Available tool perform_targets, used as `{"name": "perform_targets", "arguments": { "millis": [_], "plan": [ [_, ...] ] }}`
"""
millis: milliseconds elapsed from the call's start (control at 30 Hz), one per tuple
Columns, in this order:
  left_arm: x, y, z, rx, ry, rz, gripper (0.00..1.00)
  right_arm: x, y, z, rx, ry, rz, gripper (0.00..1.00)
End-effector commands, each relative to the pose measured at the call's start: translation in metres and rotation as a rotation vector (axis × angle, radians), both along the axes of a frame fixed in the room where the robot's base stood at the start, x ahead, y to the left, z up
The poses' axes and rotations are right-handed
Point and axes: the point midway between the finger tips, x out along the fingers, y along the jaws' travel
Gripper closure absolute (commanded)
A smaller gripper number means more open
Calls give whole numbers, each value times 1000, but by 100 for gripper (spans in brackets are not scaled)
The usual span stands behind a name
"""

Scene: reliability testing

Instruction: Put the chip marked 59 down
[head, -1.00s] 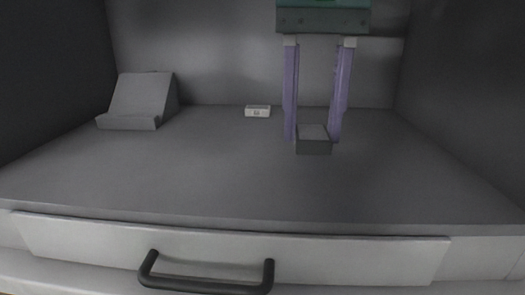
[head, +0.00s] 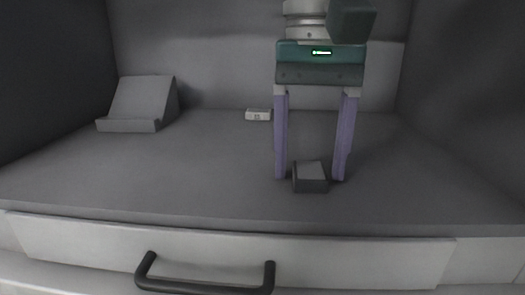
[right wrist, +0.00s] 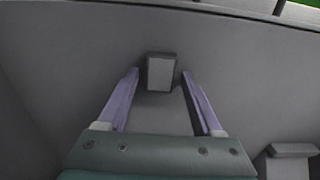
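A small dark grey block (head: 311,186) with a lighter top sits on the grey shelf surface (head: 200,175), toward its front edge. No number can be read on it, so I cannot tell whether it is the chip marked 59. My right gripper (head: 310,180) is open, with one finger on each side of the block and a gap at both sides. The right wrist view also shows the block (right wrist: 161,73) between the spread fingertips (right wrist: 160,72). A small white piece (head: 258,115) with an unreadable dark mark lies near the back wall. My left gripper is not in view.
A grey slanted stand (head: 140,104) is at the back left. Dark side walls and a back wall enclose the surface. A white drawer front (head: 220,250) with a black handle (head: 205,286) is below the front edge. The middle left of the surface is clear.

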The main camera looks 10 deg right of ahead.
Motion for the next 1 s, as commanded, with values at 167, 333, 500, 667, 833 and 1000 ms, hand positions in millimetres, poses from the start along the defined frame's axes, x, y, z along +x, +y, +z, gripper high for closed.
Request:
{"name": "perform_targets", "arguments": {
  "millis": [167, 333, 500, 667, 833, 1000],
  "plan": [
    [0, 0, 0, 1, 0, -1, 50, 0, 0, 0, 0, 0, 0, 27],
    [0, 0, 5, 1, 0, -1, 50, 0, 0, 6, 1, -1, 0, 27],
    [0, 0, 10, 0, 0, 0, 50, 1, 0, 32, 0, -4, 0, 27],
    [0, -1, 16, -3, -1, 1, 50, 1, 0, 61, 1, -3, -1, 27],
    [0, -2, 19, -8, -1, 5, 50, 1, 0, 77, 0, -2, 0, 27],
    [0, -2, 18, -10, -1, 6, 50, 0, 0, 79, 0, 0, 0, 27]
  ]
}}
